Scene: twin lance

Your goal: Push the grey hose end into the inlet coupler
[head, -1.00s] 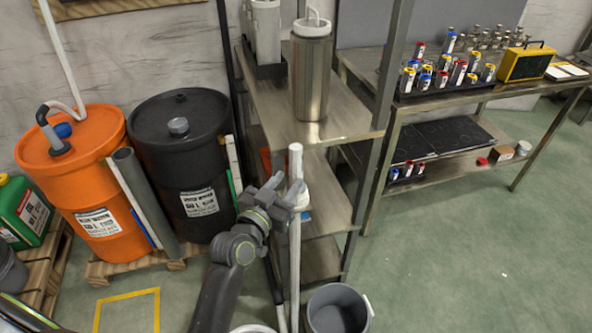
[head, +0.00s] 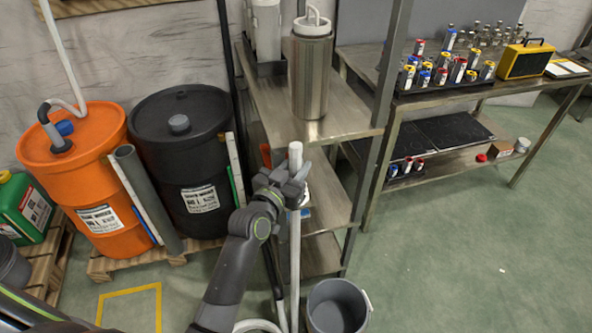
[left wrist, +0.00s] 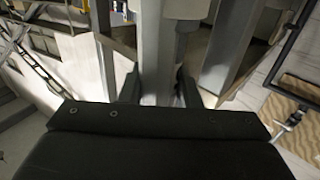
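My left gripper (head: 291,182) is at a white upright pole (head: 295,240) in front of the steel shelf, with its fingers around the pole. In the left wrist view the pale pole (left wrist: 157,60) stands between the two dark fingers (left wrist: 158,90); I cannot tell whether they press on it. A grey elbow fitting (head: 53,130) with a white hose (head: 60,60) stands on the orange drum's lid. I cannot pick out the grey hose end or inlet coupler for sure. My right gripper is not in view.
An orange drum (head: 90,190) and a black drum (head: 180,150) stand on a pallet at left. A steel shelf (head: 345,118) with a metal canister (head: 311,75) is behind the pole. A grey bucket (head: 337,308) is at its foot. Floor at right is clear.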

